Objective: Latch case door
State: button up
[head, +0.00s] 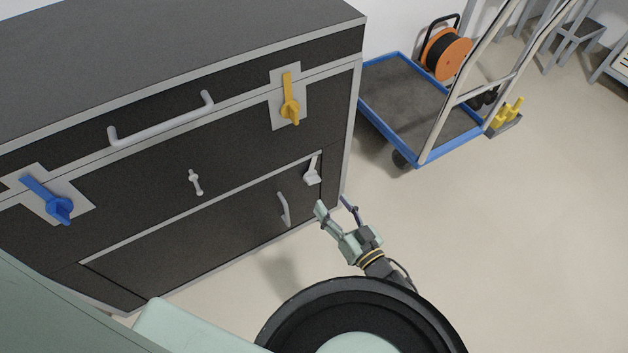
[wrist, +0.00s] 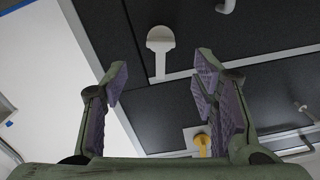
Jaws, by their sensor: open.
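The black case (head: 130,190) with light grey edging stands at the left in the head view. Its low front door (head: 205,230) looks flush with the front and has a grey pull handle (head: 285,209). A small white latch (head: 312,171) sits at the door's upper right corner, its narrow arm pointing up. In the wrist view, the latch (wrist: 160,48) shows between the fingers, a round end and a straight arm. My gripper (head: 333,209) is open and empty, low in front of the case's right edge. Its spread fingers (wrist: 160,84) appear apart from the latch.
A yellow lever (head: 290,108) and a blue lever (head: 50,201) sit higher on the case, with a long bar handle (head: 160,122) and a small grey knob (head: 195,182). A blue-edged cart (head: 425,110) carrying an orange reel (head: 447,54) stands behind right.

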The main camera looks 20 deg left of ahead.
aim_at(316, 182)
jog(key=x, duration=0.9)
jog(key=shift+s, duration=0.1)
jog(key=shift+c, duration=0.3)
grip_shut()
